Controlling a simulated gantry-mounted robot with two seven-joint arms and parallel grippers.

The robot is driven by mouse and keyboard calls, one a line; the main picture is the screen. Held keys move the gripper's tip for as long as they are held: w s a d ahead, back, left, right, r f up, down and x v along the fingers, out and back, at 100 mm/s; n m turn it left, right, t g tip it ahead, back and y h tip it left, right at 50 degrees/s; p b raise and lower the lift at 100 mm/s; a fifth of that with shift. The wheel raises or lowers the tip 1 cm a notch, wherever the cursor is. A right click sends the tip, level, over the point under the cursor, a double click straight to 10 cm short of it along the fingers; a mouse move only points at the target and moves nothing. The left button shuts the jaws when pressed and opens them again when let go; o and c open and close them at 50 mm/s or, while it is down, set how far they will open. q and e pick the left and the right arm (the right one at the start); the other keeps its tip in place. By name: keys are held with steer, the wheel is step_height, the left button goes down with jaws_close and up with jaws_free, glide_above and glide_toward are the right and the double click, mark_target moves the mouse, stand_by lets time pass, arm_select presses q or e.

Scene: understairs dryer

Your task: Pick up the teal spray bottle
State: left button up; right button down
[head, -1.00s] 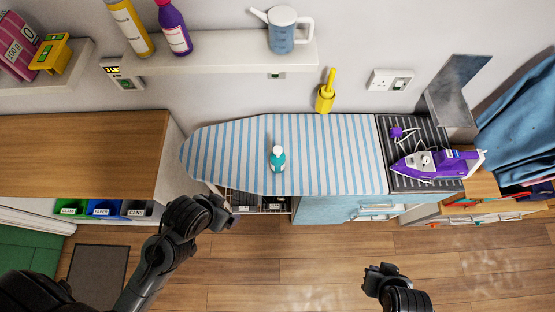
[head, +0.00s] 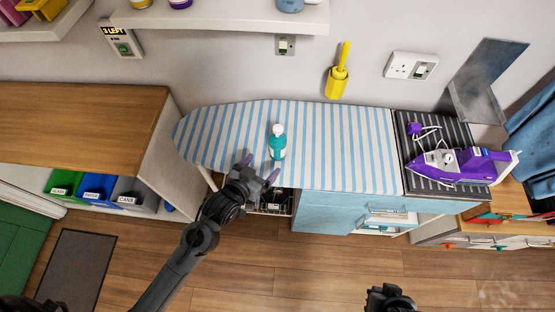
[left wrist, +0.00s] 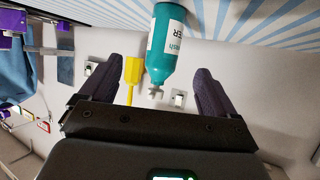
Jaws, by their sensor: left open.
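The teal spray bottle (head: 277,143), with a white top and a white label, stands on the blue-and-white striped ironing board (head: 340,150). My left gripper (head: 258,168) is open, just in front of the bottle and slightly to its left, near the board's front edge. In the left wrist view the bottle (left wrist: 166,45) appears upside down, beyond and between the open fingers (left wrist: 158,92). No contact with it shows. My right gripper (head: 388,292) is low at the bottom edge of the head view, away from the board; its fingers cannot be made out.
A purple iron (head: 455,165) rests on a dark striped pad at the board's right end. A yellow brush in a holder (head: 338,80) is on the wall behind. A shelf (head: 230,17) overhangs the back left. The board around the bottle is clear.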

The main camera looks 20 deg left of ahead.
mark_target(273, 149)
arm_select(q)
steer(key=shift+t, duration=0.3)
steer(key=x, duration=0.7)
steer(key=shift+w+a+r+b, duration=0.2)
steer(key=shift+r+b, duration=0.05)
steer(key=shift+b, duration=0.15)
steer(key=shift+a+p+x, duration=0.15)
steer(key=shift+p+x, duration=0.05)
steer(key=shift+x, duration=0.75)
steer(key=shift+a+p+x, duration=0.1)
steer(key=shift+p+x, duration=0.05)
steer(key=shift+x, duration=1.55)
steer(key=c, duration=1.1)
steer(key=shift+r, duration=0.1)
steer(key=shift+c, duration=0.8)
steer(key=shift+r, duration=0.15)
